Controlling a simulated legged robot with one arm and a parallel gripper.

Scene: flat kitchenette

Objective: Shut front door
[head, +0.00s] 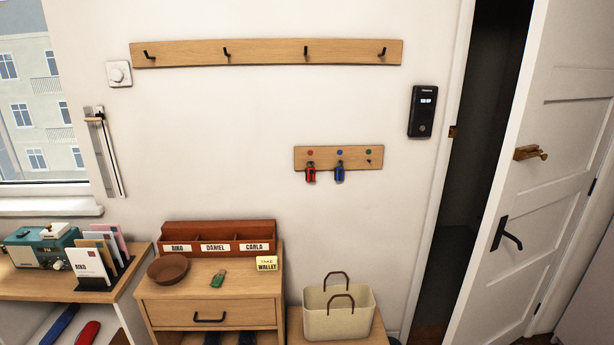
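The front door (557,110) is a white panelled door at the right side of the head view. It stands open, with a dark gap (480,140) between its free edge and the white door frame (447,165). A black lever handle (509,233) sits on the door's face. A wooden, peg-like piece (530,153) sticks out from the door above the handle. A small brass-coloured plate (453,132) shows on the frame's edge. My gripper is not in view.
A cabinet (210,290) with a drawer and a letter tray stands below the wall. A cream basket (338,310) sits on a low wooden surface near the door frame. A black wall panel (422,111), a key rack (338,158) and a hook rail (265,52) are on the wall.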

